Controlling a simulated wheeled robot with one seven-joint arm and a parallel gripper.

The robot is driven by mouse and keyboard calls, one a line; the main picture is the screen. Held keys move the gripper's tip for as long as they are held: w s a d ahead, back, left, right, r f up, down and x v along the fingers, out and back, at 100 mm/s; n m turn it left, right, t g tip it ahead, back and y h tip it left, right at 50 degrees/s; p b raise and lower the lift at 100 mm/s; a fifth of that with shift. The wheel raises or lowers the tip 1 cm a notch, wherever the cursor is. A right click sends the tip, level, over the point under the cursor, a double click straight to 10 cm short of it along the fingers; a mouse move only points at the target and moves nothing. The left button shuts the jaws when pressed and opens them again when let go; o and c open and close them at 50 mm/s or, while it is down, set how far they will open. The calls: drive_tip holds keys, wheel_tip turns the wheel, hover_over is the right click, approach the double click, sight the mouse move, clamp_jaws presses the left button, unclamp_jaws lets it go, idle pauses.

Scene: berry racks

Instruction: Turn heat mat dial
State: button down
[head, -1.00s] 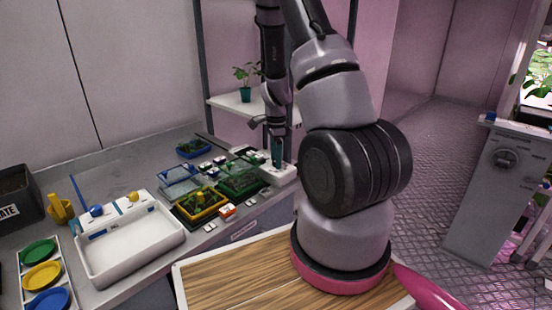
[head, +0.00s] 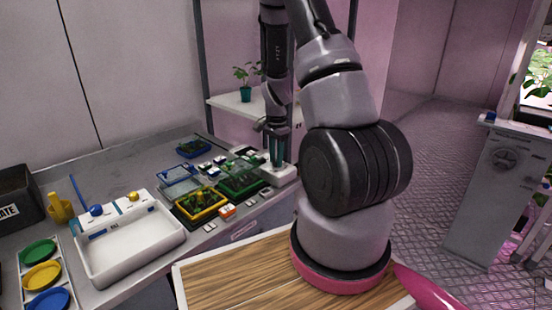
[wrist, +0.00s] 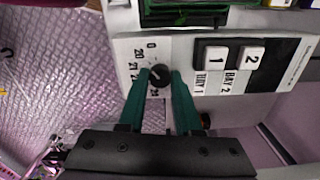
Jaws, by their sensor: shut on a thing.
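The heat mat dial (wrist: 157,77) is a small black knob on a white control panel (wrist: 128,45) with printed numbers around it, seen in the wrist view. My gripper (wrist: 160,84) has its two teal fingers on either side of the knob, shut on it. In the head view my gripper (head: 277,158) points down at the white control box (head: 282,176) at the right end of the bench. The dial is hidden there by the fingers.
Switches marked 1 and 2 (wrist: 232,58) sit right beside the dial. Green (head: 240,182), yellow (head: 202,205) and blue (head: 193,148) trays stand on the bench left of the box. A white basin (head: 130,250) is further left.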

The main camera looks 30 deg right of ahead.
drive_tip(key=n, duration=0.4)
drive_tip(key=shift+n, duration=0.3)
drive_tip(key=n, duration=1.4)
drive_tip(key=shift+w, duration=0.1)
drive_tip(key=shift+n, duration=0.4)
drive_tip(key=c, duration=0.6)
unclamp_jaws()
drive_tip(key=shift+r, duration=0.15)
